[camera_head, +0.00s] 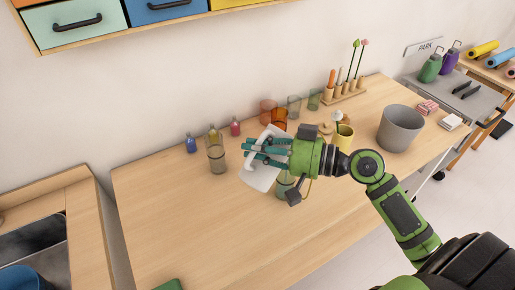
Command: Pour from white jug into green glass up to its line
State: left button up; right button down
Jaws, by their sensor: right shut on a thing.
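The white jug (259,179) is over the middle of the table and looks tilted. My right gripper (259,150) is shut on it, its teal fingers reaching across the jug from the right. A green glass (285,185) stands just right of the jug, partly hidden by my right gripper; its line and its fill level cannot be made out. Whether liquid leaves the jug is too small to tell. My left gripper is not in view.
A brownish clear glass (217,160) stands left of the jug. Small coloured bottles (191,144) and orange glasses (279,118) stand along the back. A yellow mug (343,137) and a grey bucket (400,128) are at right.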

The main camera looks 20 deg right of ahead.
jog(key=shift+w+d+m+y+b, duration=0.15)
jog(key=shift+d+m+y+b, duration=0.2)
jog(key=shift+m+b, duration=0.3)
dwell(2.4)
jog(key=shift+w+d+m+b, duration=0.1)
jog(key=shift+d+m+b, duration=0.15)
jog(key=shift+b, duration=0.6)
dwell(4.1)
